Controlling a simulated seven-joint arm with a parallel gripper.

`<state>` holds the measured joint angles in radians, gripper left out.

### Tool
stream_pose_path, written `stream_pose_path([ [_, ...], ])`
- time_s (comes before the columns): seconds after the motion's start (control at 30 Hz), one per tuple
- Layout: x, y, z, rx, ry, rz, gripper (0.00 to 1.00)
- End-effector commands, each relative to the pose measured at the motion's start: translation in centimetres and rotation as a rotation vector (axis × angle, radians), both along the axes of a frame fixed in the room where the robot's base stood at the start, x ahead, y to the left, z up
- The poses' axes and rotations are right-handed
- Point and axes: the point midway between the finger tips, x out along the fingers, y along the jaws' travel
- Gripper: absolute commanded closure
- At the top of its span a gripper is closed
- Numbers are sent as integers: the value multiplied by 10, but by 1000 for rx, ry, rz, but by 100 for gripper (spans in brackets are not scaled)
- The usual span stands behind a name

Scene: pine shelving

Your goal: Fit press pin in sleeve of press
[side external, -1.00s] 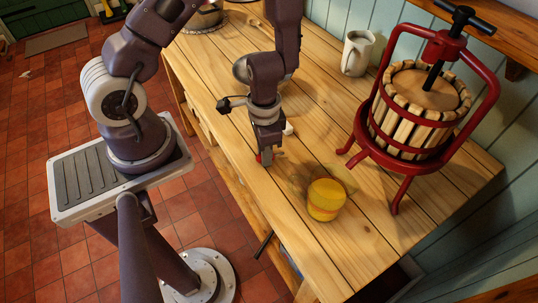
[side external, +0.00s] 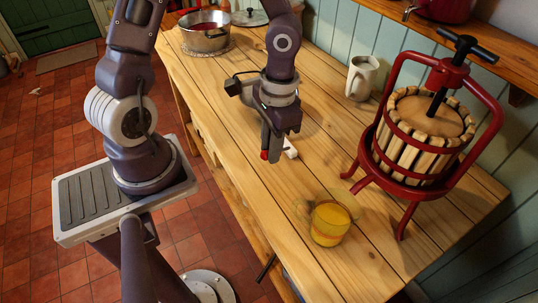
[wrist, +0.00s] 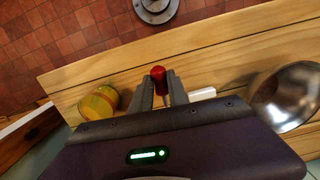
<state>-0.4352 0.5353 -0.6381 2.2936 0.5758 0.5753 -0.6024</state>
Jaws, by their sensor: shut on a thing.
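My gripper (side external: 272,157) is shut on the red-headed press pin (wrist: 158,73), which shows between the two grey fingers in the wrist view. In the side view only a bit of red (side external: 264,155) shows at the fingertips; the rest of the pin is hidden. The gripper appears to be above the tabletop, left of the press. The press (side external: 366,179) has a red metal frame around a slatted wooden basket (side external: 407,152). A dark screw with a black T-handle passes through a red collar (side external: 446,76) at its top. I cannot make out the sleeve opening clearly.
A yellow-orange glass mug (side external: 330,224) stands in front of the press. A pale mug (side external: 361,78) stands at the wall. A small white object (side external: 290,148) lies beside the gripper. A steel pot (side external: 205,32) is at the far end. Bare planks lie between gripper and press.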

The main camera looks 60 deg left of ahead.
Motion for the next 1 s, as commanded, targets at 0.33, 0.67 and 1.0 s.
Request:
stream_pose_path([
  [0.33,33,-91,79,-258,613,876,100],
  [0.67,123,-161,230,-861,1042,1274,100],
  [1.0,183,-151,340,-1166,1143,1351,100],
])
